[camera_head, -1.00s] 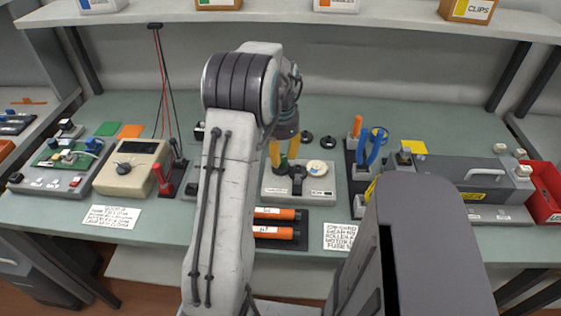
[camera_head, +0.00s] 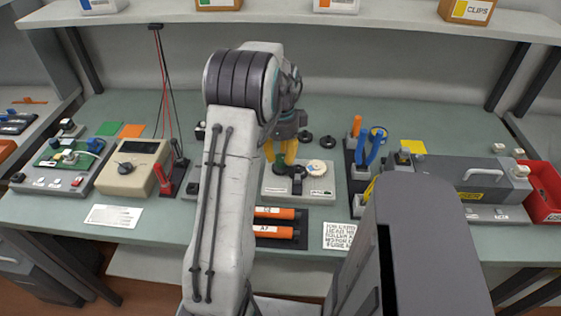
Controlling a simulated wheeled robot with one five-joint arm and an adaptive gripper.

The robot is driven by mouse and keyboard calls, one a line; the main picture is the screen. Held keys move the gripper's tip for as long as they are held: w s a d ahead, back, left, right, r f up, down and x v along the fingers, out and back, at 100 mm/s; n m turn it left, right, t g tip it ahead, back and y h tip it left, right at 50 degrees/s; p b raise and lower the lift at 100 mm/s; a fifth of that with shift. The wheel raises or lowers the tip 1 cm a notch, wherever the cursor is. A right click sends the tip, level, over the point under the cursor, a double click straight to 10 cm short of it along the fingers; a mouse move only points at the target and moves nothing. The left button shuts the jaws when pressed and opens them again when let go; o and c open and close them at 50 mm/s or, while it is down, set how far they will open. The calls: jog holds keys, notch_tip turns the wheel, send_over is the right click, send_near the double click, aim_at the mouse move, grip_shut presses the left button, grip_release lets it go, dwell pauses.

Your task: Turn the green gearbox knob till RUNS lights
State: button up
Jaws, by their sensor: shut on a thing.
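The gearbox unit (camera_head: 272,190) is a pale grey box in the middle of the bench. It has a round cream disc (camera_head: 316,167) on top, a black part (camera_head: 297,183) at its front and a small label (camera_head: 320,194). My gripper (camera_head: 281,158), with yellow fingers, points down at the back left of the unit. It is shut on the green knob, which the fingers almost wholly hide. The label is too small to read, so I cannot tell whether RUNS is lit.
Orange cartridges (camera_head: 275,232) lie in front of the gearbox. A holder with blue-handled tools (camera_head: 367,147) stands to its right, a grey machine (camera_head: 470,180) further right. A beige meter (camera_head: 132,168) stands left. Two black discs (camera_head: 327,142) lie behind.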

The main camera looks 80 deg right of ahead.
jog(key=m, duration=0.3)
jog(key=shift+a+f+m, duration=0.1)
jog(key=shift+m, duration=0.3)
jog(key=shift+m+p, duration=0.3)
jog(key=shift+m, duration=1.4)
jog(key=o, duration=1)
